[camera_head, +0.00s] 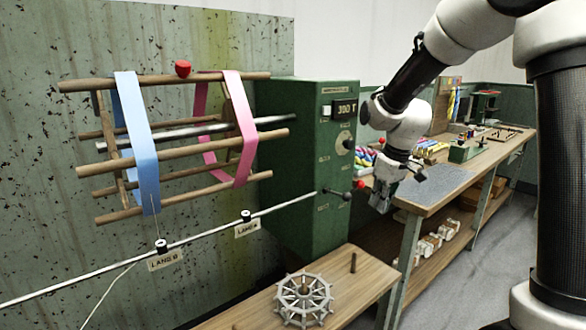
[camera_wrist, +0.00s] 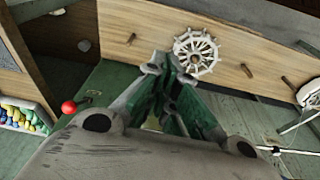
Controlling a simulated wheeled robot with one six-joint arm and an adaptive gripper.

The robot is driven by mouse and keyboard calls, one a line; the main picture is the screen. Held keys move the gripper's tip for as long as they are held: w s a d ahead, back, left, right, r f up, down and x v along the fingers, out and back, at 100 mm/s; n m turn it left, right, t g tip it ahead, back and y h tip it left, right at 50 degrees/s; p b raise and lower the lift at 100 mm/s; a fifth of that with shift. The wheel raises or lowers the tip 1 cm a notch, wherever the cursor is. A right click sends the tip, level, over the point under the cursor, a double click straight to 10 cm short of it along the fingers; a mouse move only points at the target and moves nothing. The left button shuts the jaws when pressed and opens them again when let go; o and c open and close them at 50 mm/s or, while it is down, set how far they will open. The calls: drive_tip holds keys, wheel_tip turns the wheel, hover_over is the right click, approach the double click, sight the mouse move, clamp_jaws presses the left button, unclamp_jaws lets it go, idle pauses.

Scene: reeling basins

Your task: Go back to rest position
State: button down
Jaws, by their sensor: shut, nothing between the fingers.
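My gripper (camera_head: 381,203) hangs pointing down in front of the right side of the green machine cabinet (camera_head: 296,215). In the wrist view my gripper (camera_wrist: 166,68) has its fingers closed together at the tips, with nothing between them. My arm reaches in from the upper right and bends down at the elbow. The fingertips look apart from the wooden bench and the spoked wheel (camera_wrist: 196,52) on it. The same spoked wheel shows in the head view (camera_head: 304,299), below and left of my gripper.
A wooden reel (camera_head: 180,135) with blue and pink bands juts from the cabinet. A red-knobbed lever (camera_wrist: 69,107) is close to my gripper. A low bench (camera_head: 350,285) stands below. A long workbench (camera_head: 440,190) with coloured goods runs behind at right. Grey floor (camera_head: 470,280) shows free.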

drive_tip(key=s+d+r+m, duration=0.2)
drive_tip(key=s+d+r, duration=0.1)
drive_tip(key=s, duration=0.6)
drive_tip(key=s+d+r+m+t+h, duration=0.1)
drive_tip(key=s+d+r+m, duration=0.1)
drive_tip(key=s, duration=0.7)
drive_tip(key=s+d+r+m+t, duration=0.1)
drive_tip(key=s+d+r+m, duration=0.1)
drive_tip(key=s+d+r, duration=0.3)
drive_tip(key=s, duration=0.4)
drive_tip(key=shift+s+r+m, duration=0.3)
drive_tip(key=shift+s, duration=0.05)
